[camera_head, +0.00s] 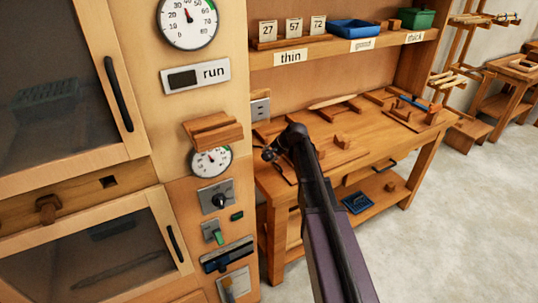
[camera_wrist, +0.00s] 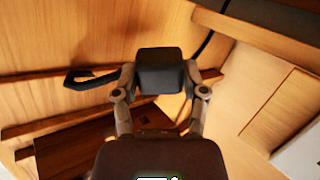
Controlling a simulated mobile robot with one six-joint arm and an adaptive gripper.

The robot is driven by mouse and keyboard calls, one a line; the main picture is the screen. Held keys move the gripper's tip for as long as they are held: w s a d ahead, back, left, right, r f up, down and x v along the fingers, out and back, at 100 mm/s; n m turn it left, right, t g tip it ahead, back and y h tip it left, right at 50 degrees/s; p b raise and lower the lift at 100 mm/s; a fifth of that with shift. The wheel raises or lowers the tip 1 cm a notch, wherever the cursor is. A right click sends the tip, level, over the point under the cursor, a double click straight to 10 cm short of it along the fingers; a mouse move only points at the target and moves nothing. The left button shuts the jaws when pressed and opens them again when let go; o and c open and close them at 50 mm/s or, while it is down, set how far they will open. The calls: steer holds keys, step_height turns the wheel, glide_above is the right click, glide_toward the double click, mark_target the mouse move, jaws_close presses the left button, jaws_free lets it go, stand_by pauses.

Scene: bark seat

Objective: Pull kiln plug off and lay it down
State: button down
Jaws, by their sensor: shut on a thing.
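My gripper (camera_head: 271,152) is out over the left end of the workbench, just right of the kiln cabinet. In the wrist view my gripper (camera_wrist: 160,76) has its two fingers closed on the sides of a dark, rounded block, which I take to be the kiln plug (camera_wrist: 160,70). A thin black cord shows just right of it and runs upward. In the head view the plug is too small and dark to make out clearly. A grey wall socket (camera_head: 260,108) is on the panel above and left of my gripper, apart from it.
The kiln cabinet (camera_head: 173,130) with gauges, a wooden ledge (camera_head: 212,130) and switches stands close on the left. The workbench (camera_head: 370,165) holds several wooden pieces and tools. Its front middle has some bare room. A blue tray (camera_head: 358,203) lies on the lower shelf.

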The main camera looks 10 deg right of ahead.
steer(key=shift+f, duration=0.2)
steer(key=shift+f+b, duration=2)
steer(key=shift+b, duration=0.1)
steer(key=shift+c, duration=0.3)
jaws_free()
steer(key=shift+r, duration=0.1)
